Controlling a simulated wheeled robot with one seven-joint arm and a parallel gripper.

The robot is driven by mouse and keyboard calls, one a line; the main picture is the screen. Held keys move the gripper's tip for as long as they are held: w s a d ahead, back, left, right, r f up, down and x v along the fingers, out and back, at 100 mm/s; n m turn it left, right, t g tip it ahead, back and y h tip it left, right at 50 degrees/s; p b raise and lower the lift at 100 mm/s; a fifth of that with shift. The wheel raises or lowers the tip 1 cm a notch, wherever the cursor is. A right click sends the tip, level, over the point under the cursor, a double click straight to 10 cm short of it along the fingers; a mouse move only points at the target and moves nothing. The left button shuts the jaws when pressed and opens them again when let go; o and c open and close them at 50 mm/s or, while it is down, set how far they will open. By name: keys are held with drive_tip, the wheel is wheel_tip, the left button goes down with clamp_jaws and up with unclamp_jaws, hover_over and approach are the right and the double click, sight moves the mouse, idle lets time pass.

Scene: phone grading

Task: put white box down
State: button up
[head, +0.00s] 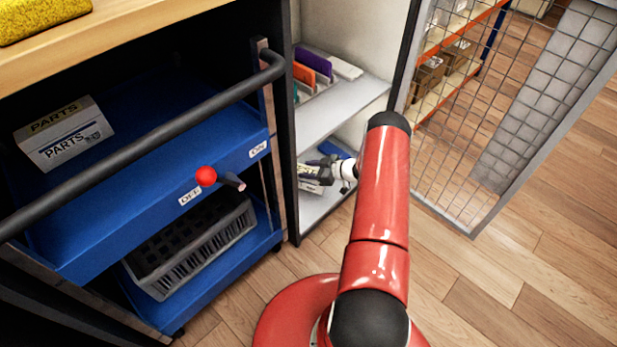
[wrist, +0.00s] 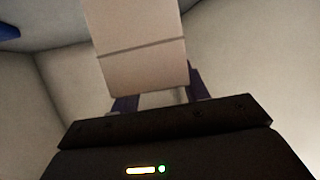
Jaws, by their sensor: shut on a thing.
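My gripper (head: 328,171) is inside the lower compartment of the open cabinet, low above or at its bottom shelf (head: 325,205). It is shut on a white box (wrist: 140,50), which fills the space between the fingers in the wrist view and shows a thin dark line across its face. In the head view the white box (head: 312,186) is small and partly hidden by the gripper. I cannot tell whether the box touches the shelf. A blue item (head: 338,150) lies behind the gripper.
The upper shelf (head: 345,108) holds colored upright items (head: 313,65). A mesh door (head: 540,90) stands open at the right. A blue cart (head: 200,165) at the left carries a PARTS box (head: 62,133) and a grey crate (head: 190,245). The wooden floor at the right is clear.

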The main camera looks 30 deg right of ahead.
drive_tip(key=shift+f, duration=1.8)
drive_tip(key=o, duration=1.2)
drive_tip(key=shift+s, duration=0.1)
drive_tip(key=v, duration=1.2)
drive_tip(key=shift+r, duration=0.15)
